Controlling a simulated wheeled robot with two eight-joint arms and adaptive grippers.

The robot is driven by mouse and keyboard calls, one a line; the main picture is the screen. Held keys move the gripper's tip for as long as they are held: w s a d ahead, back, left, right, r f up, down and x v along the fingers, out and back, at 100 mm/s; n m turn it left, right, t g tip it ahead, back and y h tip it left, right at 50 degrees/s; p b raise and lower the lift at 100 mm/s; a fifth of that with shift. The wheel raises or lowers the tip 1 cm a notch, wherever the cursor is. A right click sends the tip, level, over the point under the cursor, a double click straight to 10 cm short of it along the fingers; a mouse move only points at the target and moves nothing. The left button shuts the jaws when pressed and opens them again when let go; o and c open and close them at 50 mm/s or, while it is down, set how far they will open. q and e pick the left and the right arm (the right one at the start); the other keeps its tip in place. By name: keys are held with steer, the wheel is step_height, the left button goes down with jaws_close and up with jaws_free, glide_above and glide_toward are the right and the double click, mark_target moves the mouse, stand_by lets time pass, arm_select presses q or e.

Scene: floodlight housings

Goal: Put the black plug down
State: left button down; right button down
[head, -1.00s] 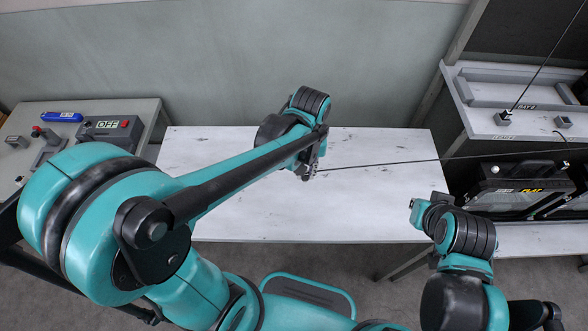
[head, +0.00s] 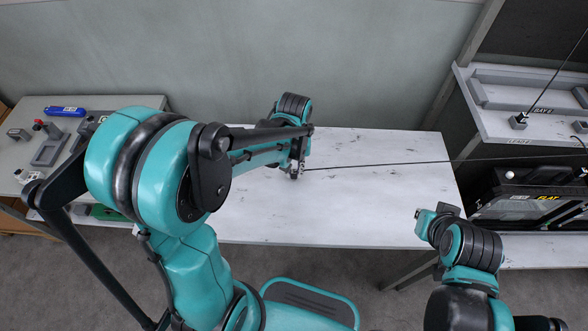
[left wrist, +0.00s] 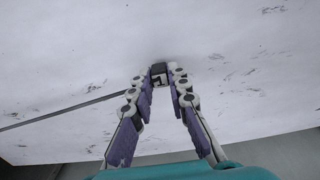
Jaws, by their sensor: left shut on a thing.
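My left gripper (head: 295,172) is low over the white table (head: 350,205), left of its middle. In the left wrist view its two fingers (left wrist: 158,84) converge and are shut on the small black plug (left wrist: 158,71), which shows at their tips. A soft shadow lies on the tabletop around the plug, so it is close to the surface; I cannot tell whether it touches. A thin dark cable (head: 390,163) runs from the plug to the right. My right arm is over the table's front right corner, but its fingers do not show.
A black case marked FLAT (head: 530,200) stands at the right, below a shelf with a BAY label (head: 541,110). A grey bench (head: 30,118) at the left holds a blue tool (head: 65,111) and a red-knobbed fixture (head: 47,147). The white tabletop is otherwise clear.

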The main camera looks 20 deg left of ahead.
arm_select(q)
steer(key=shift+f, duration=0.1)
steer(key=c, duration=1.5)
jaws_free()
steer(key=shift+o, duration=0.2)
